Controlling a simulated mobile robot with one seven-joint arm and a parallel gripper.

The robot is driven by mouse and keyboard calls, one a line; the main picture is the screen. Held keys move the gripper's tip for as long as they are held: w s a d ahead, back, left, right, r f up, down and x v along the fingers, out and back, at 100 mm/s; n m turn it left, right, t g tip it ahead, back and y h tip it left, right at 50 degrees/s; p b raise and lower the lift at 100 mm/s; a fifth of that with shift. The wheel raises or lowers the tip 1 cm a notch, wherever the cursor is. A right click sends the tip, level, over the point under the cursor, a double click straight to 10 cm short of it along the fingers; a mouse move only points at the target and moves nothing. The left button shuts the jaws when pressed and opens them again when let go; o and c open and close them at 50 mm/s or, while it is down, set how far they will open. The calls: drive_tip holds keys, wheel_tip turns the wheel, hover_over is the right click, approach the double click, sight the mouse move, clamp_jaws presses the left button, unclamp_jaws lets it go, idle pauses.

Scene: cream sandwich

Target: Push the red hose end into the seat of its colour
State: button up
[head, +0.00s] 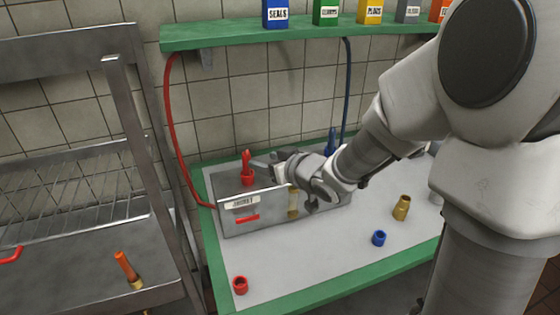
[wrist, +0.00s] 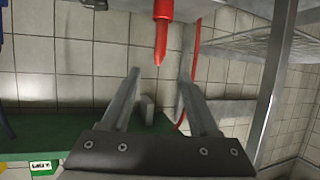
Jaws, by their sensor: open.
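A red tapered piece with a wider collar (head: 247,170) stands upright at the left end of the grey metal box (head: 270,217). I cannot tell whether it is the hose end, the seat, or both together. In the wrist view the red piece (wrist: 162,35) is ahead of the fingertips, roughly in line with the gap between them. My gripper (head: 264,164) is open, just right of the red piece; its jaws (wrist: 160,80) hold nothing. A red hose (head: 170,110) hangs from the shelf and runs down to the box's left side. The box front has a label and a red bar.
A loose red ring (head: 240,285), a blue ring (head: 379,238) and a brass fitting (head: 401,207) lie on the table (head: 310,262). A blue piece (head: 332,142) and blue hose (head: 347,80) are behind my arm. A metal rack (head: 125,100) stands left; the front table middle is clear.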

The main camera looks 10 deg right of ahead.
drive_tip(key=p+v, duration=0.1)
drive_tip(key=v, duration=0.5)
drive_tip(key=shift+w, duration=0.1)
